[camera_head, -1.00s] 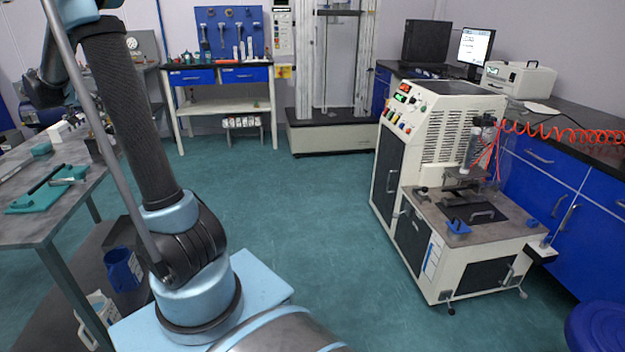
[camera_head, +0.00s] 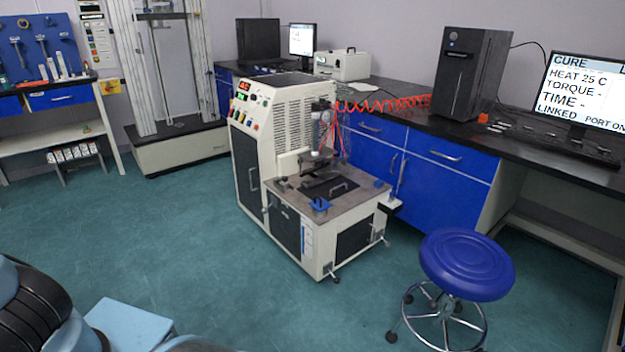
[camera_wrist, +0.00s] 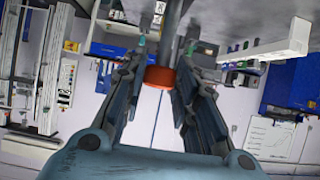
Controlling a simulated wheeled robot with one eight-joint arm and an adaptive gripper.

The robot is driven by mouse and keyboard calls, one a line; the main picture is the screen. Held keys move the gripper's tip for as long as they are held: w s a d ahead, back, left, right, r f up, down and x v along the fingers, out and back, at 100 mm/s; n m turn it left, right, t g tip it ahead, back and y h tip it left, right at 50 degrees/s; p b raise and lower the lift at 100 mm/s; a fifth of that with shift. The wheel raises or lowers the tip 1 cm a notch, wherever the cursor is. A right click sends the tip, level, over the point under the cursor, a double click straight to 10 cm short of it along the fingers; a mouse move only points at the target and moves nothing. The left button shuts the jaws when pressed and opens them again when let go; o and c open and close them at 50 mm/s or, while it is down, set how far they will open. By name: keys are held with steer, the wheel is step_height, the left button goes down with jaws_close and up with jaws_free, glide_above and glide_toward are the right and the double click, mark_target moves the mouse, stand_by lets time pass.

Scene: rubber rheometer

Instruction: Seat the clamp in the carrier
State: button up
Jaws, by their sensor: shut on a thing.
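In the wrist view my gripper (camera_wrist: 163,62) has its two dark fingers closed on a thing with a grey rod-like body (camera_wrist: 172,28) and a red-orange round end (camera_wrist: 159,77). I cannot tell surely that this is the clamp; the fingers hide part of it. My gripper is not in the head view. I cannot make out the carrier for certain in either view. The white rheometer (camera_head: 282,108) stands mid-picture in the head view. Its grey front deck (camera_head: 352,197) bears a dark plate with a handle (camera_head: 338,188) and a small blue piece (camera_head: 320,204).
A blue stool (camera_head: 466,268) stands right of the rheometer. A dark counter with blue cabinets (camera_head: 450,155) runs behind it, bearing a computer tower (camera_head: 472,72) and a monitor (camera_head: 590,92).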

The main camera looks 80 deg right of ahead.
steer(key=shift+r, duration=2.85)
steer(key=shift+s, duration=0.1)
